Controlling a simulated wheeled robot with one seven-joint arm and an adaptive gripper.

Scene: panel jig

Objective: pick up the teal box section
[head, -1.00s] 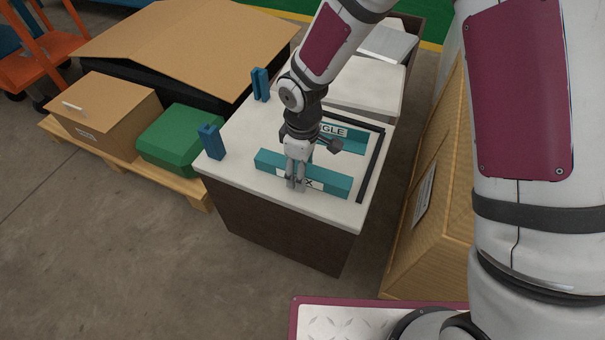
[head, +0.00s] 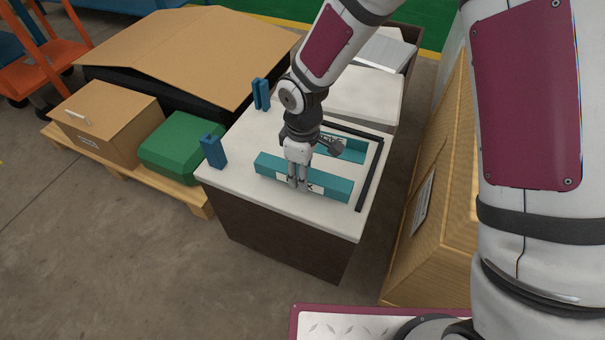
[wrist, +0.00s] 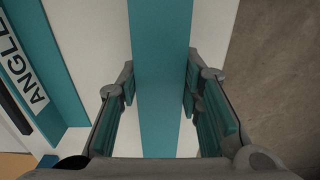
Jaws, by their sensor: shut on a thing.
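The teal box section (head: 325,187) is a long bar lying across the front of the white worktop, with a white label partly hidden by my fingers. My gripper (head: 298,186) points down over its middle and is shut on it. In the wrist view the box section (wrist: 162,60) runs between the two fingers of my gripper (wrist: 162,95), one finger on each side. I cannot tell whether it is clear of the worktop.
A teal angle piece (head: 345,147) marked ANGLE lies behind it, inside a dark frame (head: 371,173) on the worktop (head: 235,172). Two blue uprights (head: 213,151) stand at the left. A wooden crate (head: 428,200) stands close on the right; a green case (head: 180,155) sits on a pallet.

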